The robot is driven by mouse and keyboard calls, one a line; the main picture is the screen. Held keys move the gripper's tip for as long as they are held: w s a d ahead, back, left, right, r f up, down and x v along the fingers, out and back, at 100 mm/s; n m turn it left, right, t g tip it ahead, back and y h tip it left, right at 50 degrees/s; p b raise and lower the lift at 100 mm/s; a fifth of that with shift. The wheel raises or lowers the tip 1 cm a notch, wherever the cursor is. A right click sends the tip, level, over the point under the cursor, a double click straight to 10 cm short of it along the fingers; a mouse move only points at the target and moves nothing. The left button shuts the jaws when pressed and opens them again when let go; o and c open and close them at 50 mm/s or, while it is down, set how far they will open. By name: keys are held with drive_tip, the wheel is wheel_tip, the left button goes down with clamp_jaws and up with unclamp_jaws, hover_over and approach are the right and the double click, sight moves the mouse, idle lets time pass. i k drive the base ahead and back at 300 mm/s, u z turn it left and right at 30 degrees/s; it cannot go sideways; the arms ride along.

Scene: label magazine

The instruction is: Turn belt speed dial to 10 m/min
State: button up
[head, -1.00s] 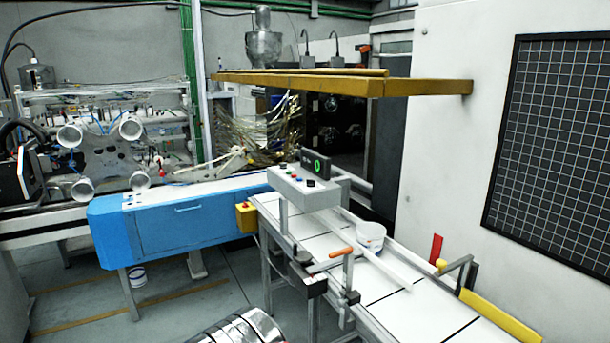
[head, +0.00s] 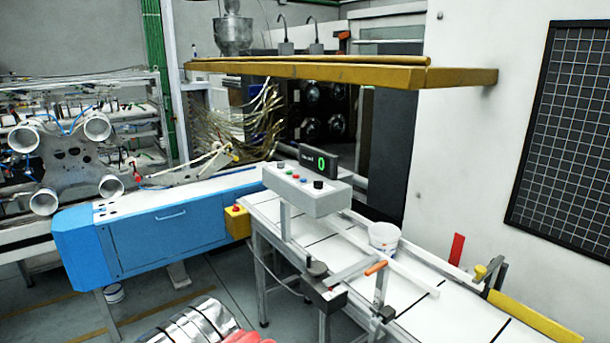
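A grey control box (head: 312,203) stands on a post over the conveyor belt (head: 345,251). Its sloped top carries a row of small coloured buttons and a black knob (head: 318,184) at the right end. A smaller dark control (head: 281,165) sits at the left end. Their markings are too small to read, so I cannot confirm which is the belt speed dial. A black display (head: 320,160) behind the box shows a green 0. My gripper is not in view.
A yellow beam (head: 340,74) crosses above the box. A white bucket (head: 384,236) stands on the belt, near an orange-handled clamp (head: 376,268). A blue machine (head: 165,228) is at left. Shiny banded metal and red shapes (head: 195,327) fill the bottom edge. Grey floor shows at lower left.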

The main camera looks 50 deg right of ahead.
sight(318, 184)
drive_tip(key=i, duration=2.7)
drive_tip(key=z, duration=2.55)
